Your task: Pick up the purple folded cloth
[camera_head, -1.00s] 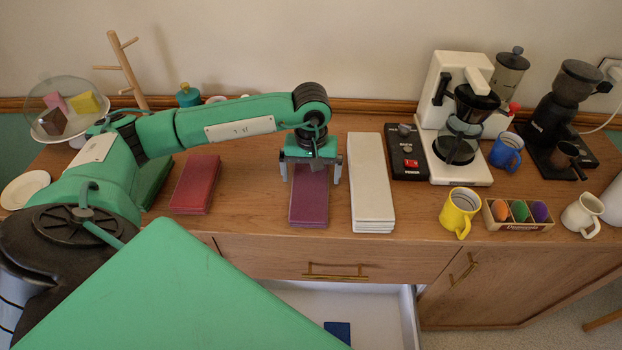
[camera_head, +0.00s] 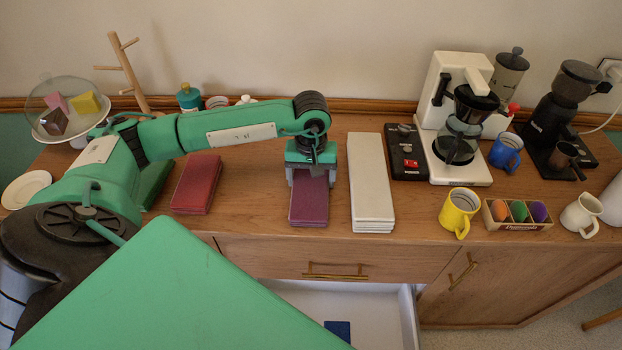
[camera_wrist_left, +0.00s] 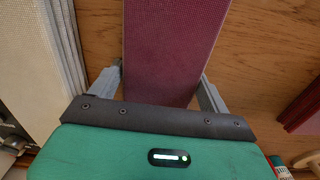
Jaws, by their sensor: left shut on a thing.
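The purple folded cloth (camera_head: 309,203) lies on the wooden cabinet top, between a red cloth stack and a white one. My left gripper (camera_head: 312,180) is over its far part, pointing down, with a finger at each long side. In the left wrist view the purple cloth (camera_wrist_left: 170,50) runs between the two grey fingers of the gripper (camera_wrist_left: 160,90), which are shut on it. The far end of the cloth is hidden under the gripper. My right gripper is not in view.
A white cloth stack (camera_head: 370,185) stands close on the right, a red one (camera_head: 197,184) on the left. A coffee maker (camera_head: 455,135), a yellow mug (camera_head: 459,212) and a small box (camera_head: 517,215) stand further right. Below, an open drawer (camera_head: 380,310) holds a blue item (camera_head: 338,330).

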